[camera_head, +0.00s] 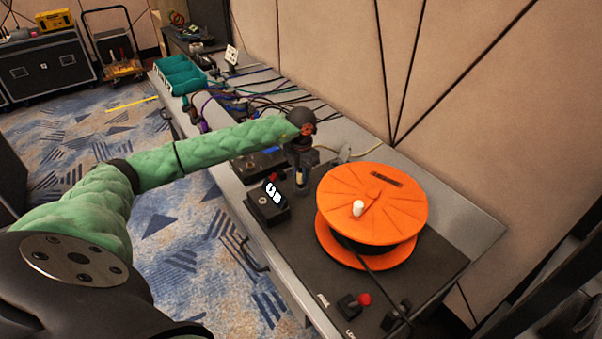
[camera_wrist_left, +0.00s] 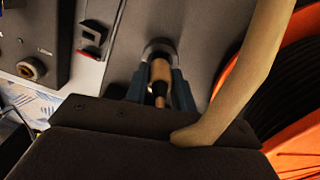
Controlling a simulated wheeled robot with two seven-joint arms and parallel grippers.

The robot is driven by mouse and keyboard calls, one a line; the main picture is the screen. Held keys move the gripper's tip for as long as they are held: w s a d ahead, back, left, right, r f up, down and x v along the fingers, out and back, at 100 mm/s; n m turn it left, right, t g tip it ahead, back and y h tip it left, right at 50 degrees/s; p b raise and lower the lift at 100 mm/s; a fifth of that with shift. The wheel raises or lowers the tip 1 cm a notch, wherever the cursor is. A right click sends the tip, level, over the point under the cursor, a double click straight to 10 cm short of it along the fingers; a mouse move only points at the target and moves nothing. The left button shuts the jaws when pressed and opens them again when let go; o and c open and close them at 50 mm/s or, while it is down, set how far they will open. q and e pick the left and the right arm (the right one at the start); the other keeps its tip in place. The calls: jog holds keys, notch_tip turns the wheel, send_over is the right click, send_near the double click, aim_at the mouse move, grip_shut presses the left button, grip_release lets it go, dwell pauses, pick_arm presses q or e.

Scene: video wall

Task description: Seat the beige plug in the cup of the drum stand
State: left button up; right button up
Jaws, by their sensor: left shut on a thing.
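My left gripper (camera_head: 301,172) is shut on the beige plug (camera_head: 299,181) just left of the orange cable drum. In the left wrist view the beige plug (camera_wrist_left: 160,72) sits between the two blue-grey fingers of the left gripper (camera_wrist_left: 160,90). A pale grey round rim, which looks like the cup (camera_wrist_left: 158,46), shows right behind the plug's far end. I cannot tell whether the plug is inside the cup or only above it. My right gripper is not in view.
The orange drum (camera_head: 390,203) stands on the dark bench top right of the gripper. A black switch box (camera_head: 267,204) is close on the left. A red-knobbed lever (camera_head: 362,301) is near the front edge. Cables and teal bins (camera_head: 181,75) fill the far bench.

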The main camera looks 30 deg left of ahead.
pick_arm(q)
jog(key=shift+f+b, duration=0.4)
jog(key=shift+f, duration=0.1)
dwell(0.4)
dwell(0.3)
jog(key=o, duration=1.1)
jog(key=shift+c, duration=0.2)
jog(key=shift+r, duration=0.1)
notch_tip(320, 180, up, 6)
jog(key=shift+r+b, duration=0.2)
jog(key=shift+b, duration=0.7)
jog(key=shift+r, duration=0.65)
